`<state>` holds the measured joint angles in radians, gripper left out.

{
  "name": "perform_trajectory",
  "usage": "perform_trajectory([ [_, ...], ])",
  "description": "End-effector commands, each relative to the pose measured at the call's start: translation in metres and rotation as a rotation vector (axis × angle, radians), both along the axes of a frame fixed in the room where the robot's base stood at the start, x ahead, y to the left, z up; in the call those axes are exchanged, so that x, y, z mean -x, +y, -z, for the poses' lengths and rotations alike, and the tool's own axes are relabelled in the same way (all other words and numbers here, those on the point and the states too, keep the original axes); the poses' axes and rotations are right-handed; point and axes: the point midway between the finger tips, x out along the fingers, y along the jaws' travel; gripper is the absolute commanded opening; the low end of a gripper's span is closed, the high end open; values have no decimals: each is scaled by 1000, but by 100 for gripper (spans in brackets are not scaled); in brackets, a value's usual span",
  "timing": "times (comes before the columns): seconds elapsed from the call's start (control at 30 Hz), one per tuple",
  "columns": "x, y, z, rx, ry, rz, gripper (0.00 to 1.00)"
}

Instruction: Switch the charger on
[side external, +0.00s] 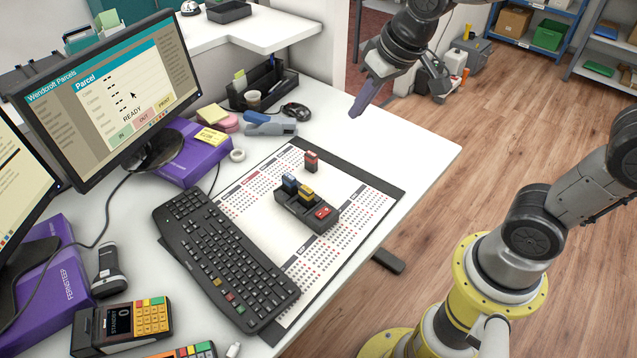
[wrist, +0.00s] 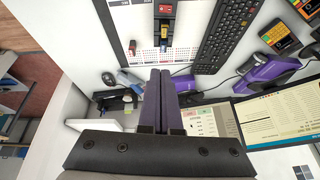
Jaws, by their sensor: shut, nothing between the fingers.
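The charger (side external: 293,207) is a dark block on the printed desk mat, with a blue battery (side external: 289,183) and a yellow battery (side external: 306,193) standing in it. A red switch (side external: 322,212) is on its near right end; whether it is on cannot be told. The charger also shows at the top of the wrist view (wrist: 176,34). A separate red battery (side external: 311,161) stands upright on the mat behind the charger. My gripper (side external: 356,114) is shut and empty, in the air above the desk, behind and right of the charger. Its purple fingers are together in the wrist view (wrist: 160,72).
A black keyboard (side external: 226,261) lies left of the charger. Two monitors, a payment terminal (side external: 122,325) and purple boxes (side external: 193,154) are farther left. A black organiser (side external: 262,88) and a grey-blue device (side external: 269,125) stand behind. The desk right of the mat is clear.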

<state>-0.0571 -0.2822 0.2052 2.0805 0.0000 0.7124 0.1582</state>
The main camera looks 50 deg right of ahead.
Motion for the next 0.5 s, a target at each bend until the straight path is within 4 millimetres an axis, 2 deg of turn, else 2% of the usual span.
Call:
perform_trajectory([
  [0.03,-17,5,19,-1,45,-3,0],
  [0.1,-37,11,42,-1,93,-6,0],
  [0.23,-63,23,95,4,194,-14,0],
  [0.4,-73,35,161,21,322,-36,0],
  [0.5,-68,39,187,29,382,-47,0],
])
